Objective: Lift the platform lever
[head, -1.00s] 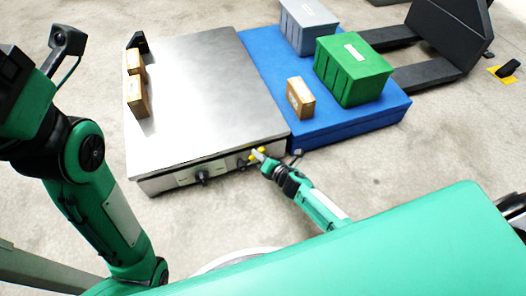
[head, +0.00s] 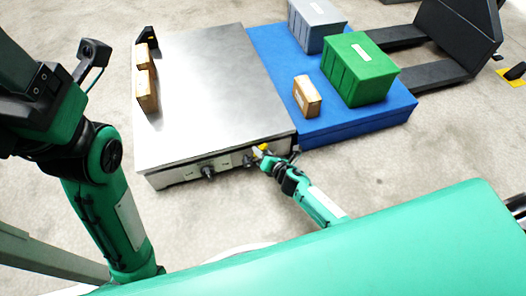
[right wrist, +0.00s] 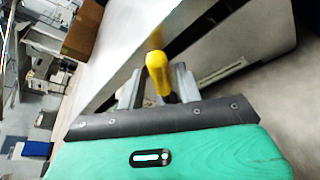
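The steel-topped platform (head: 215,95) stands on the floor ahead, with dark knobs on its front panel. The yellow lever (head: 261,149) is at the right end of that panel. My right gripper (head: 262,155) reaches it from the front right. In the right wrist view, the yellow lever grip (right wrist: 158,72) stands between the two grey fingers of the right gripper (right wrist: 158,85). The fingers look apart, with a narrow gap beside the lever. My left arm is raised at the left of the head view; its fingers are out of frame.
Two brown boxes (head: 147,91) stand on the platform's left edge. A blue base (head: 350,120) adjoins its right side, carrying a green crate (head: 360,70), a grey crate (head: 316,22) and a small brown box (head: 307,96). A dark forklift-like frame (head: 430,45) lies beyond. The floor in front is clear.

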